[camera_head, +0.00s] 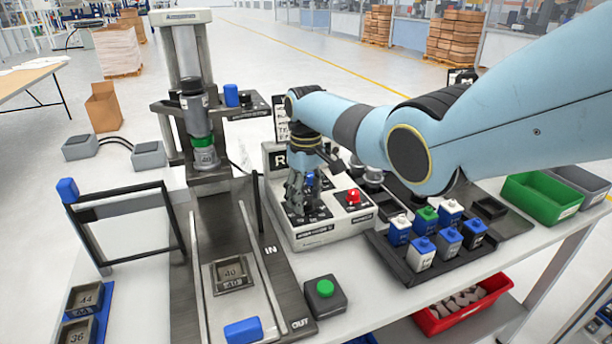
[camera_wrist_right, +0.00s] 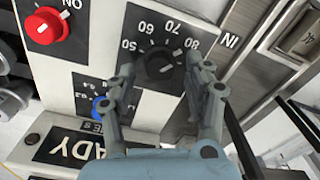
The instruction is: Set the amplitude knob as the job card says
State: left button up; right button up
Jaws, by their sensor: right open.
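The control box (camera_head: 308,236) stands on the table right of the press. My right gripper (camera_head: 303,205) points down over its dark dial panel. In the right wrist view, a black knob (camera_wrist_right: 160,66) with a scale marked 50, 60, 70, 80 sits between the fingertips of my right gripper (camera_wrist_right: 160,72). The fingers are open, one on each side of the knob; I cannot tell if they touch it. Its white mark seems to point between 70 and 80. A blue knob (camera_wrist_right: 101,107) is beside it.
A red rotary switch (camera_head: 352,196) is on the box near my gripper. A tray (camera_head: 408,272) of blue, white and green blocks stands to the right. A green button box (camera_head: 325,297) is in front. The press (camera_head: 204,150) and its rail are on the left.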

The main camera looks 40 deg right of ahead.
aim_at(306, 201)
notch_tip(306, 201, up, 11)
dwell(0.3)
jog(key=shift+f, duration=0.1)
